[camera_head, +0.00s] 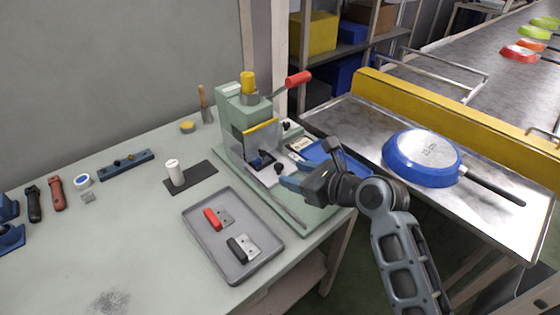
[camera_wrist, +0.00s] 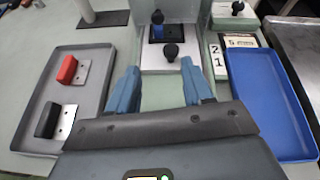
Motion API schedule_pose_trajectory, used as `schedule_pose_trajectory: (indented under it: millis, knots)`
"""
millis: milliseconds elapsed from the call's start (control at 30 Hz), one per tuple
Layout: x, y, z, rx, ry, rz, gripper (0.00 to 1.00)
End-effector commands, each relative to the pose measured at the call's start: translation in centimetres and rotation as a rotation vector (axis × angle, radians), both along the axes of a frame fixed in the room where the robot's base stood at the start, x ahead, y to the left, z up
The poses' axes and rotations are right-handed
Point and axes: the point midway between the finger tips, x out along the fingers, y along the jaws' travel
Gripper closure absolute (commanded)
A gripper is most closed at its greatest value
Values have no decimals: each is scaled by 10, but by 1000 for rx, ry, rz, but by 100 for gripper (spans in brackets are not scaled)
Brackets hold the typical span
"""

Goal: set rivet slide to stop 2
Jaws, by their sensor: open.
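The green rivet press (camera_head: 240,110) stands on the bench with a yellow-topped column and a red-handled lever. Its pale slide plate (camera_wrist: 185,65) carries a black knob (camera_wrist: 171,52) and a dark holder with a blue part (camera_wrist: 157,30). The knob also shows in the head view (camera_head: 278,167). Stop labels 2 (camera_wrist: 213,49) and 1 (camera_wrist: 219,62) are right of the slide; I cannot tell which stop it sits at. My gripper (camera_wrist: 160,80) is open and empty. Its blue fingers point toward the knob, one on each side, with the knob beyond the tips.
A grey tray (camera_wrist: 93,100) with red and black handles lies left of my gripper. A blue tray (camera_wrist: 265,100) lies to the right. A blue pan (camera_head: 420,155) rests upside down on the metal table. A clear guard (camera_head: 260,143) stands at the press front.

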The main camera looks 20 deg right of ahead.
Motion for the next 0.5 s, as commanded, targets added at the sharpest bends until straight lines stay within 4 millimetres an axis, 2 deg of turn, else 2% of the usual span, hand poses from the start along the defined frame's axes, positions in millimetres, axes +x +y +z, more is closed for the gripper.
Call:
schedule_pose_trajectory:
  millis: [100, 200, 500]
  knots:
    - [-12, -13, -1, 91, 12, -74, 49]
    - [-12, -17, -2, 121, 14, -97, 49]
    - [24, -5, -17, 123, 14, -95, 49]
